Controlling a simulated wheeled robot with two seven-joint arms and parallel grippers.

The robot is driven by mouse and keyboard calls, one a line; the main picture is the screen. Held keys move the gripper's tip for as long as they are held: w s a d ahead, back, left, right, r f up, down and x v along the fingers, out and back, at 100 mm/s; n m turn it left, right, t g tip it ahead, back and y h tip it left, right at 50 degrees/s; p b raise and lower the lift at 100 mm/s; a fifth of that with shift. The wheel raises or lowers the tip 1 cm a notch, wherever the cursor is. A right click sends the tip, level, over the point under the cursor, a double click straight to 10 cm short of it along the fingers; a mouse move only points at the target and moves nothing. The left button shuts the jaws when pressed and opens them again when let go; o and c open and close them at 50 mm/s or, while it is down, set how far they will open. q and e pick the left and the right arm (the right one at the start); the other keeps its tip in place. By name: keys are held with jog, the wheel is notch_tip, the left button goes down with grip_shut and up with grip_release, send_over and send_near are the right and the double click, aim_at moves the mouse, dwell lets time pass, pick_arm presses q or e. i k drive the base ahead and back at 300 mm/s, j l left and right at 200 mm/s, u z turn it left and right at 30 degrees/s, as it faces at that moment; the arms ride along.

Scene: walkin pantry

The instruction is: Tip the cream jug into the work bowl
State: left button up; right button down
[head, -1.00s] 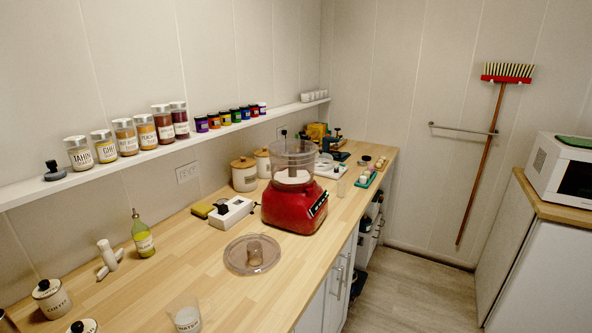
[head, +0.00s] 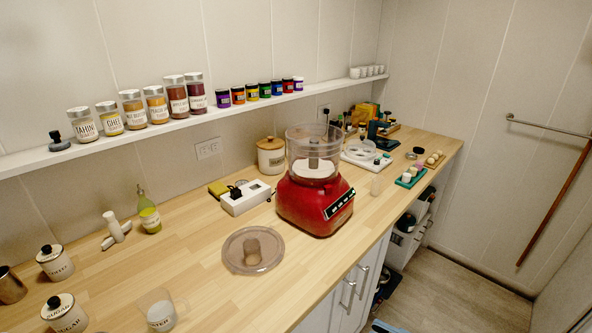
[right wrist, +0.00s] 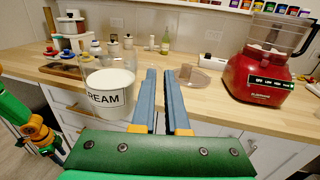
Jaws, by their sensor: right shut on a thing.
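The work bowl (head: 300,140) is the clear bowl on the red food processor (head: 308,205). White stuff lies in its bottom and its top is open. In the right wrist view the bowl (right wrist: 283,32) is at the upper right. The cream jug (right wrist: 108,93), white with a dark CREAM label, is left of my right gripper (right wrist: 170,75), in front of the counter and roughly upright. The right gripper's blue fingers are close together, shut on the jug, though the gripped part is hard to see. My left gripper is not in view.
The clear lid (head: 253,251) lies on the counter in front of the processor. A white power strip (head: 246,198) lies beside the processor. The shelf (head: 150,130) holds jars.

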aim_at(311, 165)
jog(key=i+l+u, duration=0.2)
jog(key=l+u, duration=0.25)
jog(key=l, duration=0.3)
jog(key=l+u, duration=0.45)
jog(key=l, duration=0.3)
jog(key=l+u, duration=0.4)
jog(key=l, duration=0.45)
